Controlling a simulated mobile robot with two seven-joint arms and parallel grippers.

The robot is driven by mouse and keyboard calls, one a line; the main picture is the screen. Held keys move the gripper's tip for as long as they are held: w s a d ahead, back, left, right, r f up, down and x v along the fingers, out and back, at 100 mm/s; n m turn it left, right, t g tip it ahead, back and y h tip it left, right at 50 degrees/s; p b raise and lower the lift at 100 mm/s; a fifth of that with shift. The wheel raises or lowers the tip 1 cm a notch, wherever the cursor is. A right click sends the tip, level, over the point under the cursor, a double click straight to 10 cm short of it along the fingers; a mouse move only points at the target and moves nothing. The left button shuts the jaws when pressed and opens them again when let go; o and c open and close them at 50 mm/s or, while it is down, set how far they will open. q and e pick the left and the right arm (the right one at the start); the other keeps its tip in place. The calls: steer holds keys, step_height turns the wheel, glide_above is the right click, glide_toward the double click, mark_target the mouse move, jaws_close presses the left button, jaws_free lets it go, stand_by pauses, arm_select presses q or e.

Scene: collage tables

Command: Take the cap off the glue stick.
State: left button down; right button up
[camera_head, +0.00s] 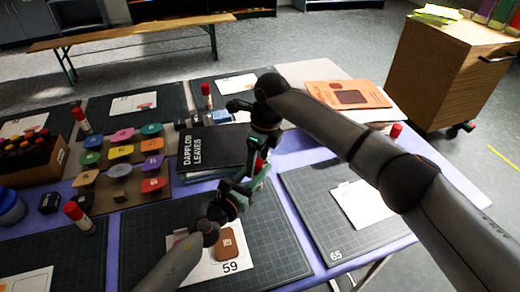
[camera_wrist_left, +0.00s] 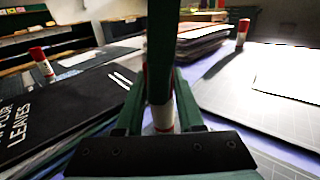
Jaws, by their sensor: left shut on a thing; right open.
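My left gripper (camera_head: 256,178) is shut on a glue stick with a red cap (camera_head: 261,164), beside the black book. In the left wrist view the white body of the glue stick (camera_wrist_left: 163,120) stands upright between my left fingers. My right gripper (camera_head: 264,148) is open, reaching down from above at the cap. A dark green finger of it (camera_wrist_left: 162,50) stands in front of the stick in the left wrist view and hides most of the cap. Whether it touches the cap I cannot tell.
A black book (camera_head: 212,148) lies left of the grippers. Other red-capped glue sticks stand at the left (camera_head: 80,217), the back (camera_head: 206,92) and the right (camera_head: 395,131). A board with coloured shapes (camera_head: 122,172) and a crate of markers (camera_head: 35,165) are at the left.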

steer(key=shift+f, duration=0.2)
jaws_close()
stand_by(0.6)
steer(key=shift+r, duration=0.2)
